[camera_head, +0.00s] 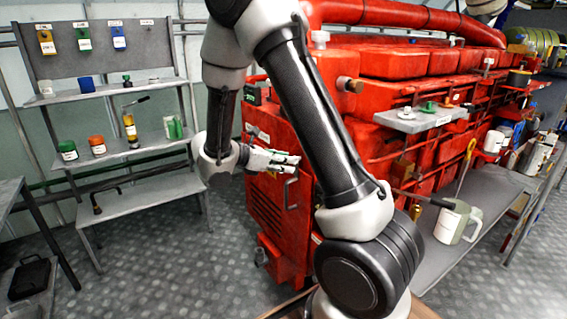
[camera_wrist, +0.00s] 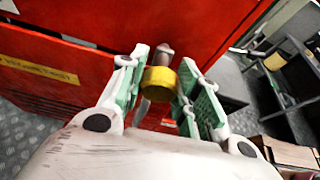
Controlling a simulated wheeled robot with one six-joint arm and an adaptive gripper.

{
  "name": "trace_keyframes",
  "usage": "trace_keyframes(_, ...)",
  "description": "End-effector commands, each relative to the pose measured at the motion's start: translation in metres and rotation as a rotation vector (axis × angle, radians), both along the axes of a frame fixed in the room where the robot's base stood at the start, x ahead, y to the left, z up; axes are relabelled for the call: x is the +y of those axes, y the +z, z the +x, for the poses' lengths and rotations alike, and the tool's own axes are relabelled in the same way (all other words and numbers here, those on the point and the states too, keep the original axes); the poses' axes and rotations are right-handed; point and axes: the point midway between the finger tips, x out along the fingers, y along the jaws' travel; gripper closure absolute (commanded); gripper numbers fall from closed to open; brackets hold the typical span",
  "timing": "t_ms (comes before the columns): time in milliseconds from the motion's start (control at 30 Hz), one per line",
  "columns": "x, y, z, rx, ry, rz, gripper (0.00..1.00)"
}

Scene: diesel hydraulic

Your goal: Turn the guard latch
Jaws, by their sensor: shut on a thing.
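In the head view my gripper (camera_head: 288,160) is at the upper part of the red engine's left end (camera_head: 270,205). The latch cannot be made out there, hidden by the fingers. How far the latch is turned cannot be told.
A curved handle (camera_head: 290,192) is on the red panel just below my gripper. A grey shelf stand (camera_head: 125,150) with jars and bottles is at the left. A side bench (camera_head: 480,195) holding a pale mug (camera_head: 457,222) is at the right. The patterned floor (camera_head: 165,245) between is mostly clear.

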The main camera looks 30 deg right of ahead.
Motion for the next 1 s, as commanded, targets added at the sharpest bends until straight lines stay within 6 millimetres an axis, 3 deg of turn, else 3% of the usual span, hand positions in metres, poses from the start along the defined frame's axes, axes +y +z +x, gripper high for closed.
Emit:
trace_keyframes(267,0.0002,-0.0003,0.0014,0.181,-0.001,-0.006,0.92)
trace_keyframes(1000,0.0002,-0.0023,0.0037,0.883,0.000,-0.031,0.92)
